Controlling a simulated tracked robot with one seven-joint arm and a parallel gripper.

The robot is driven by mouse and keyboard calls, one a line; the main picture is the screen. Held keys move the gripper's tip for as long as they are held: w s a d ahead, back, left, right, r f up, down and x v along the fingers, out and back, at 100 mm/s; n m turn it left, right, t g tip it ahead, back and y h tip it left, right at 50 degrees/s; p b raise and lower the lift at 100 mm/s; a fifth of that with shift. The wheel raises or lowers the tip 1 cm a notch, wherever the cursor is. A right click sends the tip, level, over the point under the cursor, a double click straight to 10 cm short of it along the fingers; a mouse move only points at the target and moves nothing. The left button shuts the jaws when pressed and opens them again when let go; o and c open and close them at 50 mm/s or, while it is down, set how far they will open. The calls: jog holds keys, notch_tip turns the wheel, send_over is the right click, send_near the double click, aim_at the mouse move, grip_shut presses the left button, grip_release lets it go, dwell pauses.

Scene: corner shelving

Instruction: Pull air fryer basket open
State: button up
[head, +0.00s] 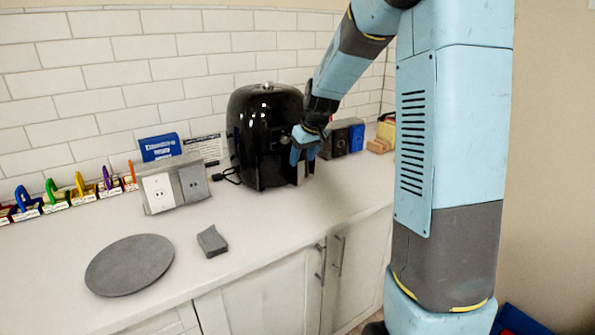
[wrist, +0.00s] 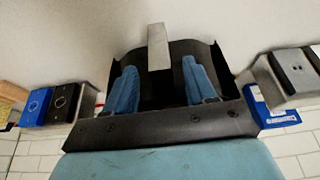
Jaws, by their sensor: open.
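The black air fryer (head: 262,130) stands upright on the counter against the tiled wall. In the wrist view dark fryer parts (wrist: 184,48) show beyond my fingers, with a light grey bar-shaped handle (wrist: 157,45) sticking out. My gripper (head: 303,156) is at the fryer's front right, pointing down, its blue fingers open. In the wrist view the handle lies in the gap between the two fingertips of my gripper (wrist: 160,68), with room on both sides. My gripper hides part of the fryer's front in the head view, and I cannot tell whether the basket is fully shut.
Outlet boxes (head: 158,194) and a blue box (head: 159,147) stand left of the fryer; dark and blue boxes (head: 355,138) stand right. A grey plate (head: 130,265) and grey block (head: 212,241) lie in front. Coloured padlocks (head: 80,185) line the wall. Counter before the fryer is clear.

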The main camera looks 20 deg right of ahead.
aim_at(301, 164)
jog(key=shift+x, duration=3.2)
